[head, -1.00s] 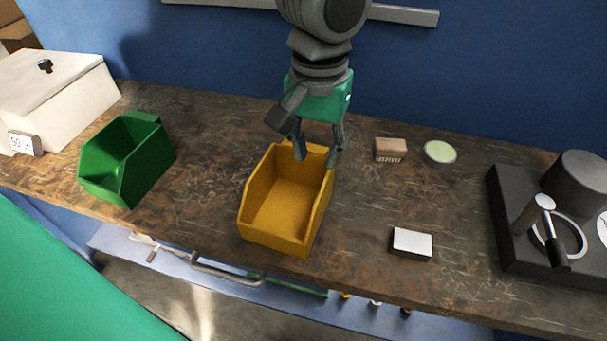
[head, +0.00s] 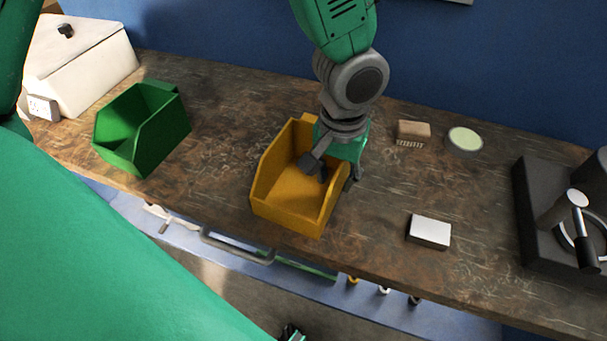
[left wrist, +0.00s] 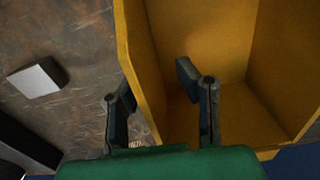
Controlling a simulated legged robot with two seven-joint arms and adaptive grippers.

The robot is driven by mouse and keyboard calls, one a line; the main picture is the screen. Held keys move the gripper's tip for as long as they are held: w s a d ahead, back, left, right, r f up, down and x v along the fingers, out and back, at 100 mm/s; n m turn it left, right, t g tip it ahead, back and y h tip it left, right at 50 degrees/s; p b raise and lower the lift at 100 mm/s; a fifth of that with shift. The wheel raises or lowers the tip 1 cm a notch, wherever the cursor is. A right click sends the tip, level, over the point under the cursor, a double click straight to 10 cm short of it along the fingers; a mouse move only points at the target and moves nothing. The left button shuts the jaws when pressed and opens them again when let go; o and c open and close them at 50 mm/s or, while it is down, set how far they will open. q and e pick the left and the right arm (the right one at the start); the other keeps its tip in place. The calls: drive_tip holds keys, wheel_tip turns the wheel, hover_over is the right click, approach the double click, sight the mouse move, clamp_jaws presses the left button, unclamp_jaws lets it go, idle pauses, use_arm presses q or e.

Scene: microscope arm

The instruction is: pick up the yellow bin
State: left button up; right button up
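The yellow bin (head: 290,195) stands upright on the workbench in the middle of the head view. It fills much of the left wrist view (left wrist: 205,40). My left gripper (head: 340,174) is at the bin's right wall, near its back. In the left wrist view the left gripper (left wrist: 158,100) is open, with one finger inside the bin and the other outside, the wall between them. I cannot tell whether either finger touches the wall. A small dark part at the bottom edge of the head view may be my right gripper (head: 290,333); its fingers are not clear.
A green bin (head: 143,128) and a white box (head: 80,65) stand to the left on the workbench (head: 215,120). To the right are a small white-topped block (head: 429,231), a brown brush (head: 413,131), a pale round dish (head: 464,141) and dark equipment (head: 555,215).

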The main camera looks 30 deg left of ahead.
use_arm(q)
drive_tip(key=shift+d+f, duration=0.15)
drive_tip(key=shift+f, duration=0.35)
drive_tip(key=shift+d+f, duration=0.1)
drive_tip(key=shift+d, duration=0.5)
drive_tip(key=c, duration=0.5)
clamp_jaws()
drive_tip(key=shift+a, duration=0.5)
drive_tip(key=shift+r, duration=0.2)
use_arm(e)
drive_tip(key=shift+d+f, duration=0.1)
drive_tip(key=shift+d, duration=0.1)
